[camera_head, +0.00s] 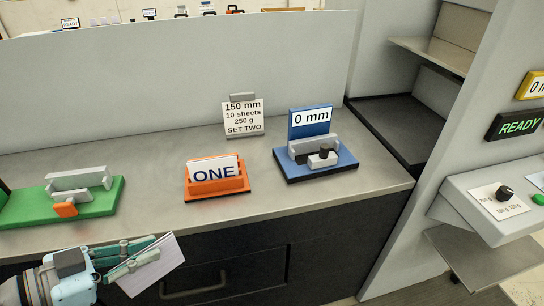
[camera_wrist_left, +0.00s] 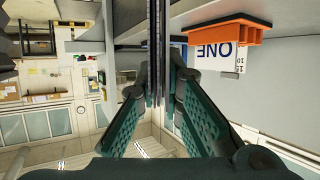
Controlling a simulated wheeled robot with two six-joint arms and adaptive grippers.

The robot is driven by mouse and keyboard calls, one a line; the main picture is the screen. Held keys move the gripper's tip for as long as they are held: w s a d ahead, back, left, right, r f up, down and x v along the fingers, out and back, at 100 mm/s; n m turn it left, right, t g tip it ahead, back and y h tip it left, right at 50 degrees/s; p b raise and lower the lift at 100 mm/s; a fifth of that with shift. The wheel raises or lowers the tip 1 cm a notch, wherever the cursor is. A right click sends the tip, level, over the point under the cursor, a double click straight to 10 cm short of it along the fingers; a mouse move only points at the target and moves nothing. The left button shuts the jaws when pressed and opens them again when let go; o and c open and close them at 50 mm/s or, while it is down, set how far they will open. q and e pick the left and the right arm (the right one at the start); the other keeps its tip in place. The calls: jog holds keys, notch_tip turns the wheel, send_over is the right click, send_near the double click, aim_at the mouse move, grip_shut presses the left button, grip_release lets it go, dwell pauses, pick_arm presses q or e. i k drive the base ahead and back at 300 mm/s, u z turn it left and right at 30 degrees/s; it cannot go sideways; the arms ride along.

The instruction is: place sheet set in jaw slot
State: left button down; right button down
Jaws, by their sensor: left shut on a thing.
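My left gripper (camera_head: 140,258) is shut on a thin white sheet set (camera_head: 160,272), held in front of the counter's front edge at the lower left. In the left wrist view the fingers (camera_wrist_left: 160,85) pinch the sheet set (camera_wrist_left: 157,40), which shows edge-on. A green base (camera_head: 100,203) with a grey jaw-like block (camera_head: 80,180) and an orange tab (camera_head: 65,210) sits at the counter's left. My right gripper is not in view.
An orange holder (camera_head: 217,184) with a card reading "ONE" stands mid-counter; it also shows in the left wrist view (camera_wrist_left: 230,30). A sign (camera_head: 244,117) reads "150 mm, 10 sheets". A machine with a "READY" display (camera_head: 517,124) stands right. Bare counter (camera_head: 150,170) lies between fixtures.

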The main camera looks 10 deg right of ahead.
aim_at(317, 140)
jog(key=z, duration=2.9)
jog(key=k, duration=0.95)
jog(key=u, duration=1.15)
jog(key=i, duration=1)
jog(key=z, duration=0.05)
